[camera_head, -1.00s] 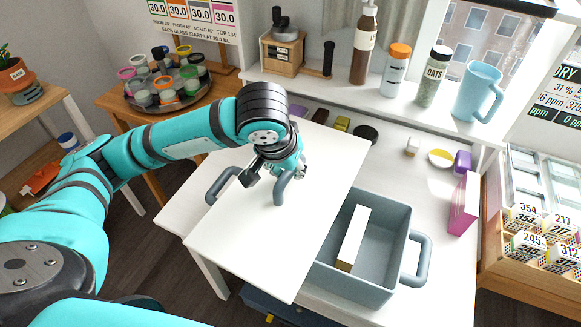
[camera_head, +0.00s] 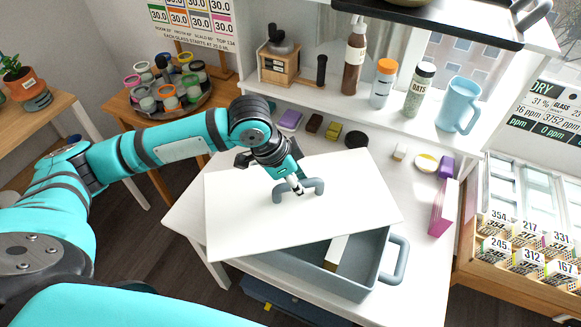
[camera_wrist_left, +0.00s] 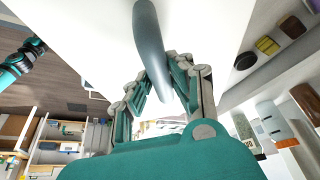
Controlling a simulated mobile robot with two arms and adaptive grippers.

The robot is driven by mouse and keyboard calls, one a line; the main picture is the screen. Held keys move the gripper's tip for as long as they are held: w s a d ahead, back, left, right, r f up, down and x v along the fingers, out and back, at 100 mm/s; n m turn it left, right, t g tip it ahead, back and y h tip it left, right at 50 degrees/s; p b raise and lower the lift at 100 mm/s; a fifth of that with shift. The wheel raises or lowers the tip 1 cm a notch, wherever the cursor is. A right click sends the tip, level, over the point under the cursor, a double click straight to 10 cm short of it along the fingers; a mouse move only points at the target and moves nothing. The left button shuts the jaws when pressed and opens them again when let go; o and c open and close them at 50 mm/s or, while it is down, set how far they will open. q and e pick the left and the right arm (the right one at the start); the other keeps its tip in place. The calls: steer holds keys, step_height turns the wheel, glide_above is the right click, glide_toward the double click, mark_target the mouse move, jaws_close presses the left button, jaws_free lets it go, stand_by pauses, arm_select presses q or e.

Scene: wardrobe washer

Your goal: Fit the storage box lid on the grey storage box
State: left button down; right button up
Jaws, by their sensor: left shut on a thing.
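The storage box lid (camera_head: 250,215) is a flat white panel with a grey arched handle (camera_head: 312,187). My left gripper (camera_head: 296,187) is shut on this handle. The handle also shows between the fingers in the left wrist view (camera_wrist_left: 149,45). The grey storage box (camera_head: 345,285) stands on the white table, its side handle (camera_head: 396,262) to the right. The lid lies over the back and left of the box and hides much of its opening. The front right part stays uncovered. I cannot tell whether the lid touches the rim. My right gripper is not in view.
A white and brown block (camera_head: 334,252) is inside the box, partly hidden by the lid. A pink box (camera_head: 442,208) stands on the table (camera_head: 405,180) to the right. Small items line the table's back, under a shelf with bottles and a blue jug (camera_head: 458,104).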

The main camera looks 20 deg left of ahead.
mark_target(305, 186)
arm_select(q)
steer(key=r+m+p, duration=0.1)
steer(key=m+p, duration=0.1)
steer(key=d+r+m+g+p, duration=0.1)
steer(key=m, duration=0.1)
steer(key=m+g+h+p, duration=0.1)
steer(key=m+p, duration=0.1)
steer(key=shift+d+r+p, duration=0.3)
steer(key=shift+d+r, duration=0.1)
steer(key=shift+d+m+g+p, duration=0.15)
steer(key=shift+m+g+p, duration=0.25)
steer(key=shift+m, duration=0.3)
steer(key=shift+f, duration=0.15)
